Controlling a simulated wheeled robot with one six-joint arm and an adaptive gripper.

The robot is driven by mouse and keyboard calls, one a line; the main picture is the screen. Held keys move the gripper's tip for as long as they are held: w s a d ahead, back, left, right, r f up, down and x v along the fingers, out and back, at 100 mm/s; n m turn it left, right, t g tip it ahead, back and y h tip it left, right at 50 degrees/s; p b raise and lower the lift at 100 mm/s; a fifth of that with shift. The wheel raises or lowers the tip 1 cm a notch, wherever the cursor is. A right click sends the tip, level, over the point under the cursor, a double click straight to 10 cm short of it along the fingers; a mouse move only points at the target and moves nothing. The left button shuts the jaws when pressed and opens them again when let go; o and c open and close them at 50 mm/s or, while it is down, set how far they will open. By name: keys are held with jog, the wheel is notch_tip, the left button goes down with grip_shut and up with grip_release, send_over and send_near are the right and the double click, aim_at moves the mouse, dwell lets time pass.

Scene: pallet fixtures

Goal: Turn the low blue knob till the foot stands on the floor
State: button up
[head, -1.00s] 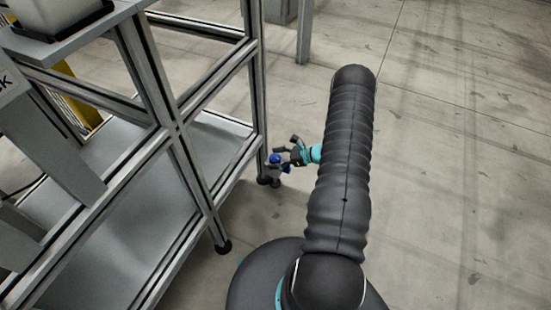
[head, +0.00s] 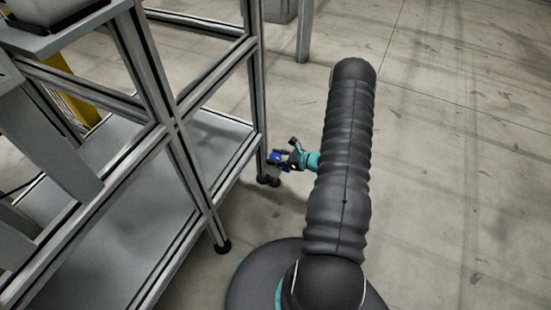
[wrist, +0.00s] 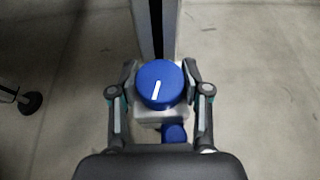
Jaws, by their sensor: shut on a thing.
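A blue knob (wrist: 156,88) with a white line on its face sits on a grey block at the frame post, in the middle of the wrist view. My gripper (wrist: 160,82) has one finger on each side of this knob and is shut on it. A second, smaller blue part (wrist: 174,133) shows below it, partly hidden behind my wrist. In the head view my gripper (head: 283,160) is at the rack's corner post, with some blue (head: 275,156) showing at its fingers. A black foot (head: 269,181) shows below there; I cannot tell whether it touches the floor.
The rack (head: 182,140) of grey metal profiles with shelves fills the left of the head view. Another black foot (head: 222,247) stands under its near post. A black foot (wrist: 30,102) shows at the left of the wrist view. The floor (head: 455,130) to the right is clear.

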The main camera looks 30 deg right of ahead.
jog(key=shift+a+m+t+h+b, duration=0.1)
jog(key=shift+m+t+h+b, duration=0.65)
jog(key=shift+m+h, duration=0.85)
jog(key=shift+t, duration=0.25)
jog(key=o, duration=1.2)
jog(key=shift+c, duration=0.2)
jog(key=shift+s, duration=0.15)
jog(key=shift+s+d+r, duration=0.15)
jog(key=shift+s+d, duration=0.1)
jog(key=v, duration=1.1)
jog(key=shift+a+r, duration=0.15)
jog(key=shift+s, duration=0.1)
